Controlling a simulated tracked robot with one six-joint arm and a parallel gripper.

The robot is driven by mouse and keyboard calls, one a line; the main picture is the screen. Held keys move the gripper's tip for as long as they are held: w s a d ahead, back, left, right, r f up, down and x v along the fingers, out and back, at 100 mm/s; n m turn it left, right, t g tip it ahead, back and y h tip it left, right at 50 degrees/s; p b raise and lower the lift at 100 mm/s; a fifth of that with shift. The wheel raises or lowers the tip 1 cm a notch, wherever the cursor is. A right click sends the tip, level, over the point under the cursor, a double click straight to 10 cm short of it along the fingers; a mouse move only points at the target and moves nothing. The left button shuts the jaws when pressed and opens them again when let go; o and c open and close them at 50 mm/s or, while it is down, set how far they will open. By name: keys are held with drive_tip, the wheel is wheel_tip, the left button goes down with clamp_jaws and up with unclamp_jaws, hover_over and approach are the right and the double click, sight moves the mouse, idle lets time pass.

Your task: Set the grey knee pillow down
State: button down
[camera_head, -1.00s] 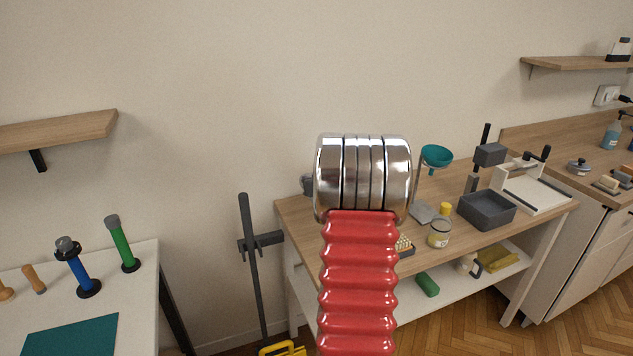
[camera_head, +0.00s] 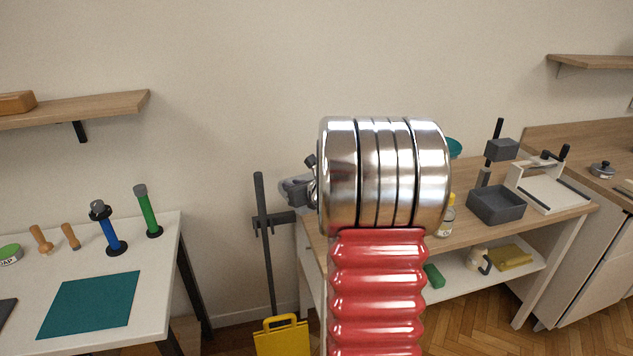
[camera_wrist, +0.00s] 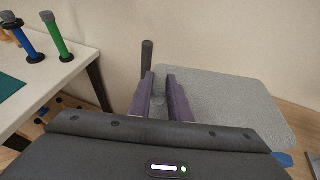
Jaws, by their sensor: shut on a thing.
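The grey knee pillow (camera_wrist: 235,105) is a flat, speckled grey slab with rounded corners in the wrist view. My gripper (camera_wrist: 161,82) is shut on its left part, with two dark purple-grey fingers. The pillow appears held up near the wooden workbench top. What lies directly under it is hidden. In the head view my red and chrome arm blocks most of the gripper and the pillow.
A white table (camera_head: 170,252) at left holds blue (camera_head: 108,232) and green (camera_head: 148,213) handled tools and a teal mat (camera_head: 90,304). The wooden workbench (camera_head: 540,217) holds a dark bin (camera_head: 497,205).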

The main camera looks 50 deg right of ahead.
drive_tip(key=w+a+r+n+y, duration=0.1)
drive_tip(key=w+a+n+y, duration=0.1)
drive_tip(key=a, duration=1.1)
drive_tip(key=w+a+r+n+y, duration=0.1)
drive_tip(key=w+a+n+y, duration=0.1)
drive_tip(key=a, duration=1.2)
drive_tip(key=w+a+r+n+y, duration=0.1)
drive_tip(key=w+a+n+y, duration=0.1)
drive_tip(key=a, duration=1.1)
drive_tip(key=shift+w+a+r+n+y, duration=0.3)
drive_tip(key=shift+y, duration=0.5)
drive_tip(key=shift+a, duration=0.1)
